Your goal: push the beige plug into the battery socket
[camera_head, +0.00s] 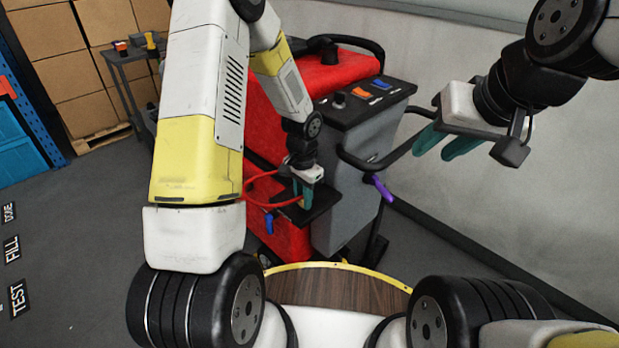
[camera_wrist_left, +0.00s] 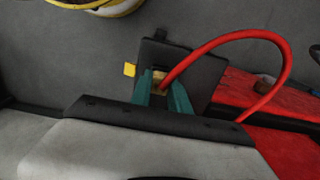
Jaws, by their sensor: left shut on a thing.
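My left gripper (camera_head: 303,200) is shut on the beige plug (camera_wrist_left: 158,84), low at the side of the red and grey scrubber. In the left wrist view the teal fingers of this gripper (camera_wrist_left: 163,95) stand on either side of the plug, and a red cable (camera_wrist_left: 235,36) loops from it to the right. A flat black plate (camera_wrist_left: 205,72) lies behind the plug; it also shows in the head view (camera_head: 322,204). I cannot make out the battery socket or tell whether the plug touches it. My right gripper (camera_head: 446,146) is open and empty, right of the scrubber.
The scrubber (camera_head: 352,140) has a dark control panel with orange and blue switches (camera_head: 361,92) and a black handlebar. A blue lever (camera_head: 268,223) and a purple handle (camera_head: 379,188) stick out of it. A cart (camera_head: 130,75) and cardboard boxes (camera_head: 70,85) stand far left.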

